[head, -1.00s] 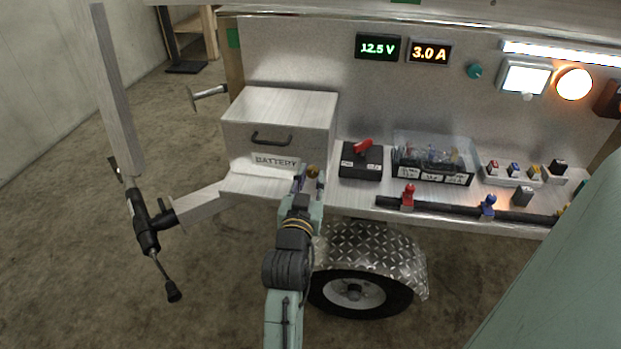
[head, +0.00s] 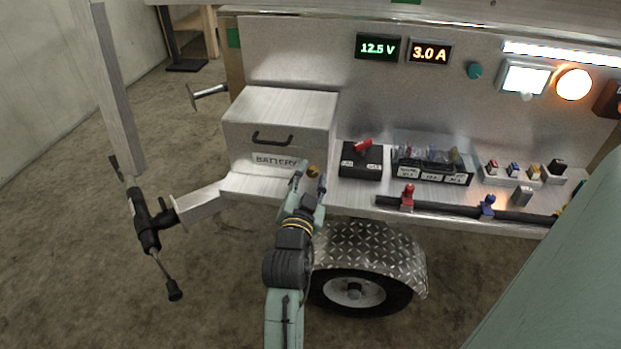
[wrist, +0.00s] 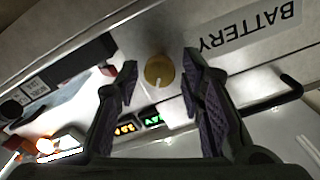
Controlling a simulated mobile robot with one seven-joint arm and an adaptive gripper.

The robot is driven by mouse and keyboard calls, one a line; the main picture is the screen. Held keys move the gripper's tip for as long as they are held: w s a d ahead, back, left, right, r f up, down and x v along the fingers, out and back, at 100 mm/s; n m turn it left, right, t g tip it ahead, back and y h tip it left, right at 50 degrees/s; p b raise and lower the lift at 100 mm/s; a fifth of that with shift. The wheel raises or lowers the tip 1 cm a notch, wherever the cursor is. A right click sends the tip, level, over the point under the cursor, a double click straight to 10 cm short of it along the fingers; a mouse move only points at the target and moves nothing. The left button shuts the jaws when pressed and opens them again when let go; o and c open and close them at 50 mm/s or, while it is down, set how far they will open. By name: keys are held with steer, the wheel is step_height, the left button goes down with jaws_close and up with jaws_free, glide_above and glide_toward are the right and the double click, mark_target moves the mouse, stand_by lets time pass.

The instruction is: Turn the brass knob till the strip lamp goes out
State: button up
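The brass knob (wrist: 158,70) is round with a pale pointer line and sits between my open fingers in the wrist view, with a gap on each side. In the head view the knob (head: 313,171) shows just beyond the fingertips, right of the battery box. My gripper (head: 308,181) is open at the shelf's front edge; its two dark ridged fingers (wrist: 160,62) flank the knob. The strip lamp (head: 562,54) is lit white along the top right of the panel.
The battery box (head: 277,106) with a black handle stands left of the knob. A black switch box with a red key (head: 361,160) and a fuse box (head: 432,172) stand to the right. A round amber lamp (head: 573,84) and a square lamp (head: 524,77) are lit.

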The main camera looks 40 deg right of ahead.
steer(key=shift+o, duration=0.6)
steer(key=shift+s+a, duration=0.1)
steer(key=v, duration=0.7)
steer(key=shift+s, duration=0.1)
